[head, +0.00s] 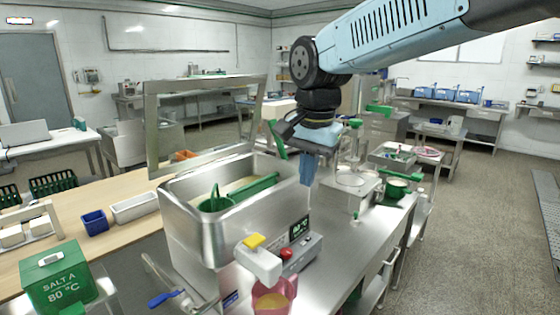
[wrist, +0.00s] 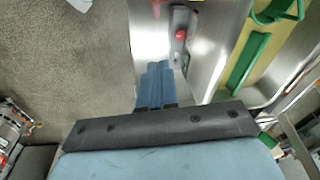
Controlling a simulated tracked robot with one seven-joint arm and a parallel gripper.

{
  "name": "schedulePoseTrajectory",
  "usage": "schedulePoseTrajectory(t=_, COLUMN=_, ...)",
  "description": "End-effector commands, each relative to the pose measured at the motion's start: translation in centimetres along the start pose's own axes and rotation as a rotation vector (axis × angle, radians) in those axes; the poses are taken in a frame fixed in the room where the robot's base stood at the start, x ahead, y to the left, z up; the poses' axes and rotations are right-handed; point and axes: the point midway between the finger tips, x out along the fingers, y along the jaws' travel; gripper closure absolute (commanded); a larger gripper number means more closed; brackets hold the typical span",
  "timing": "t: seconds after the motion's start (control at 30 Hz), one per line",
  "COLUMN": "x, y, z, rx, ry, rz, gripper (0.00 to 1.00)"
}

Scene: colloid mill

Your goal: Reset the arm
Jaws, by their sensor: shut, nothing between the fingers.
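My gripper (head: 306,178) hangs from my blue arm in the middle of the head view, pointing down. It is over the steel bench, just right of the mill's hopper (head: 185,230), and appears apart from both. Its blue fingers are together and empty; in the wrist view the shut fingers (wrist: 155,75) point up the picture, by the bench's edge. The hopper is open, with a green basket (head: 215,203) and a long green tool (head: 256,186) in it. The tool also shows at right in the wrist view (wrist: 247,65).
The raised steel lid frame (head: 152,130) stands behind the hopper. A control box with a red button (head: 287,254) and a pink jug (head: 272,297) are in front. The floor at right is clear.

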Motion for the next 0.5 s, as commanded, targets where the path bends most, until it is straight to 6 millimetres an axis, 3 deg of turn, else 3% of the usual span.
schedulePoseTrajectory(t=0.03, x=-0.3, y=1.9, z=-0.5, rx=-0.024, ry=0.022, rz=-0.016, gripper=1.00)
schedulePoseTrajectory(t=0.2, x=-0.7, y=7.8, z=-1.4, rx=-0.146, ry=0.099, rz=-0.052, gripper=1.00)
schedulePoseTrajectory(t=0.5, x=-0.2, y=17.0, z=-0.9, rx=-0.363, ry=0.255, rz=-0.062, gripper=1.00)
